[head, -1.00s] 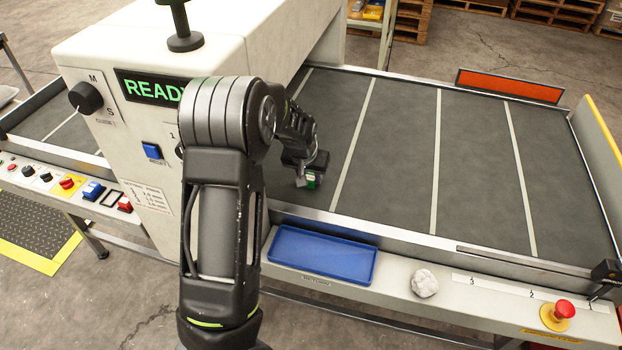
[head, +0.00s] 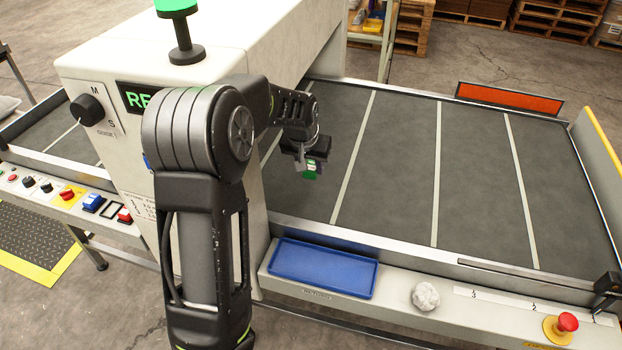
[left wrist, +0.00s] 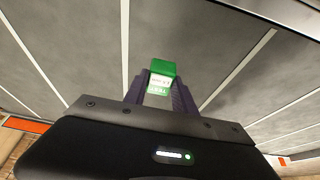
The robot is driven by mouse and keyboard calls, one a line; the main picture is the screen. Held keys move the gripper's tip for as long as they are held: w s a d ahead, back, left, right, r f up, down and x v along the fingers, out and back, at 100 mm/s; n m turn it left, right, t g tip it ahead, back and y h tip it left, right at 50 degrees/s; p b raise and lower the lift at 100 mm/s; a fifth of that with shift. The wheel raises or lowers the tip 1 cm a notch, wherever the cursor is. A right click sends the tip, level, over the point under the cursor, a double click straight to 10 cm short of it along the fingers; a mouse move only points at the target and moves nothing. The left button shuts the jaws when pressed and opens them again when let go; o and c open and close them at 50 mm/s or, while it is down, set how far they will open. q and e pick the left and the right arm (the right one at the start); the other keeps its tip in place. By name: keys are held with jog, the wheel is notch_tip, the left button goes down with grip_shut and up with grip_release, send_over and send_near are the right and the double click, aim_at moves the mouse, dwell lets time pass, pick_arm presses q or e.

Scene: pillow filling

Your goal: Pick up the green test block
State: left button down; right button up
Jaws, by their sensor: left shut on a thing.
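The green test block (head: 310,171) is small, with a white printed label. My left gripper (head: 306,168) is shut on it, over the left part of the dark belt, near the machine housing. In the left wrist view the green test block (left wrist: 160,78) sits between the two fingers of my left gripper (left wrist: 160,92), its label facing the camera. The block appears to be held above the belt. My right gripper does not show.
The belt (head: 470,180) with pale cross lines is clear to the right. The white machine housing (head: 220,60) stands left of my gripper.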

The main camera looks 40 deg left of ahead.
pick_arm(q)
jog(key=shift+r, duration=0.9)
